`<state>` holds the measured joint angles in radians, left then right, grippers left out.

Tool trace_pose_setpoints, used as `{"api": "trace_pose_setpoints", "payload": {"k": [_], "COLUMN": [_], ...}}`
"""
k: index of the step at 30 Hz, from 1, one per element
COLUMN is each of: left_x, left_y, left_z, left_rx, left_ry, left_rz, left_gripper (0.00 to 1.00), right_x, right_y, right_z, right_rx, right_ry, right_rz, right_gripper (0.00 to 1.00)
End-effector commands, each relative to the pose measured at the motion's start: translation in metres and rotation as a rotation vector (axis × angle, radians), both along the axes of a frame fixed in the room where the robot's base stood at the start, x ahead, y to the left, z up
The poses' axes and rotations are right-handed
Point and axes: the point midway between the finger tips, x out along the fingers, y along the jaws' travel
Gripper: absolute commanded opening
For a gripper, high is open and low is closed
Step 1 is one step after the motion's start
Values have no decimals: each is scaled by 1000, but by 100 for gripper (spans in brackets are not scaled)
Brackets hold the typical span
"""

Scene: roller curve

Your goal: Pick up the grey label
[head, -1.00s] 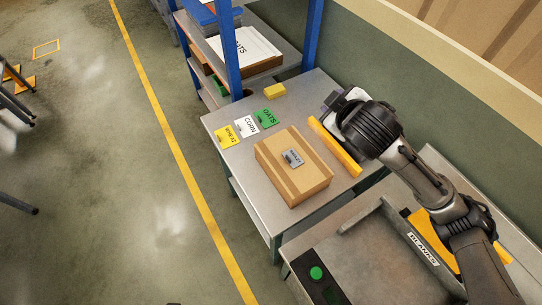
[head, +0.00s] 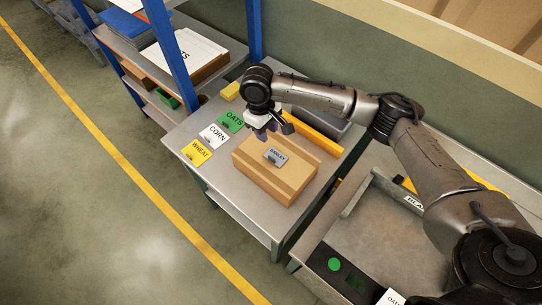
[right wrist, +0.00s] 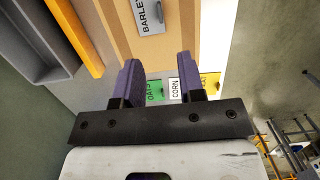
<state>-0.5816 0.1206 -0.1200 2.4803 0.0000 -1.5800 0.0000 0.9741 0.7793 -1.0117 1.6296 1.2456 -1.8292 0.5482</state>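The grey label (head: 277,157), printed BARLEY, lies on top of a cardboard box (head: 262,178) on the metal table. It also shows at the top of the right wrist view (right wrist: 150,15), partly cut off. My right gripper (head: 268,134) hangs above the table beside the far left edge of the box, close to the label but apart from it. In the right wrist view its two purple fingers (right wrist: 157,80) are spread with nothing between them. My left gripper is not in view.
Green OATS (head: 232,121), white CORN (head: 214,135) and yellow WHEAT (head: 197,152) labels lie left of the box. A yellow bar (head: 318,133) lies behind it. A blue-posted shelf (head: 168,45) stands at the back left. A green button (head: 334,264) is at front right.

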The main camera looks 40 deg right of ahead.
Motion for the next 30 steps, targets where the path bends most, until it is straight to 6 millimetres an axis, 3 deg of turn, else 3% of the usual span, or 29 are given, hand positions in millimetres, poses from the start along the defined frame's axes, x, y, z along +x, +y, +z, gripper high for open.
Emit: {"api": "trace_pose_setpoints", "payload": {"k": [12, 23, 30], "left_x": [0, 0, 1], "left_y": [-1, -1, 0], "left_z": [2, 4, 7], "left_rx": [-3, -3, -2], "left_ry": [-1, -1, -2], "left_rz": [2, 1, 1], "left_gripper": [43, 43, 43], "right_x": [-10, -14, -19], "right_y": [-2, -2, -4], "right_z": [-65, -86, -117], "right_rx": [-2, -3, -1], "right_ry": [0, -1, -2], "right_rz": [-6, -5, -5], "right_gripper": [36, 36, 36]}}
